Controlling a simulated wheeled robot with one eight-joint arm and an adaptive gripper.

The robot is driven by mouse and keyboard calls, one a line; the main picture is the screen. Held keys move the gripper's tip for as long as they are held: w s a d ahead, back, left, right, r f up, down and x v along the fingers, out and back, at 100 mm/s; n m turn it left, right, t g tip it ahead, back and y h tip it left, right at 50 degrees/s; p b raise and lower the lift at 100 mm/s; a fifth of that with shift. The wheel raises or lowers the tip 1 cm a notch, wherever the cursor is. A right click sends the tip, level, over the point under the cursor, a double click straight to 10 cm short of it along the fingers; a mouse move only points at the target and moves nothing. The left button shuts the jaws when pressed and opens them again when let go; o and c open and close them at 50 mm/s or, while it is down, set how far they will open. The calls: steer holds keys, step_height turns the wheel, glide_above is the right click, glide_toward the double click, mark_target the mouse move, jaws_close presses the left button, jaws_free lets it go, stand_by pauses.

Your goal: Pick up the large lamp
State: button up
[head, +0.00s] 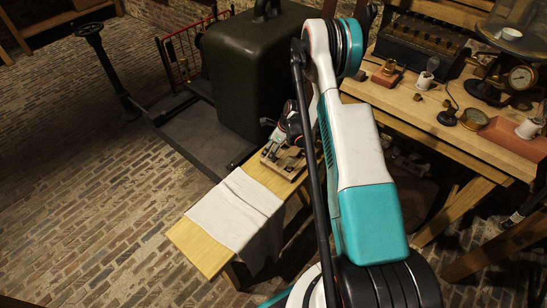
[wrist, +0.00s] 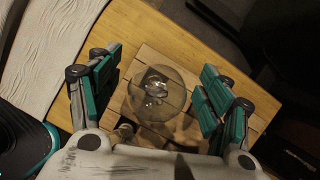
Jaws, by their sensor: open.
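The large lamp (wrist: 157,97), a clear round glass bulb, is over a slatted wooden board (wrist: 190,135) in the wrist view. My gripper (wrist: 160,88) is open, with one teal-padded finger on each side of the bulb. Gaps show between the bulb and both fingers, and I cannot tell how far down the fingers reach. A smaller roundish thing (wrist: 126,129) is at the bulb's lower left, partly dark. In the head view my gripper is over the wooden board (head: 284,163) on a low bench; the bulb cannot be made out there.
A pale cloth (head: 235,208) drapes over the wooden bench (head: 200,248). A large dark case (head: 250,80) stands behind it on a platform scale (head: 200,132). At the right, a workbench (head: 440,115) holds instruments, cups and a gauge.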

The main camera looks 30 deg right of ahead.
steer(key=shift+w+a+f, duration=0.15)
steer(key=shift+w+f, duration=0.05)
steer(key=shift+f, duration=0.45)
steer(key=shift+r, duration=0.1)
steer(key=shift+c, duration=0.6)
steer(key=c, duration=1.1)
steer(key=shift+c, duration=0.2)
steer(key=shift+r, duration=0.1)
